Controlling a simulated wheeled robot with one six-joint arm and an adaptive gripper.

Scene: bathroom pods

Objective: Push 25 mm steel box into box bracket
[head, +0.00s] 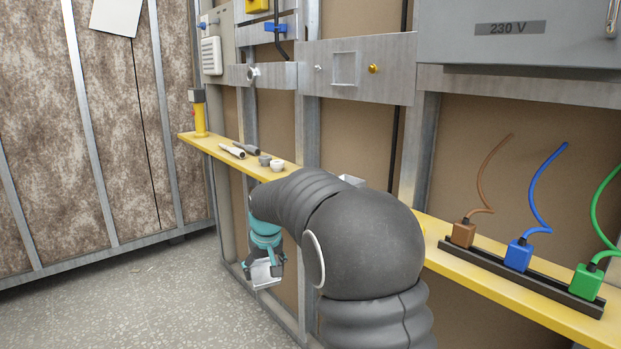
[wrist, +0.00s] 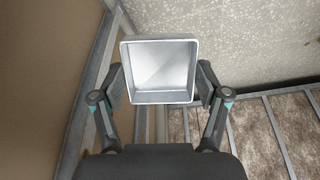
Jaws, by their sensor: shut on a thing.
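My gripper (head: 266,262) is shut on the steel box (head: 260,275), which hangs low in front of the wall frame, below the yellow shelf. In the wrist view the box (wrist: 160,66) is a square metal box with its open face toward the camera. The fingers of my gripper (wrist: 160,88) touch its left and right sides. A wide metal plate (head: 388,68) with a square outline (head: 344,68) is on the wall above the shelf; it looks like the box bracket. The box is well apart from it.
The yellow shelf (head: 462,272) runs along the wall. A grey 230 V cabinet (head: 520,40) juts out upper right. The floor (head: 150,300) at left is clear.

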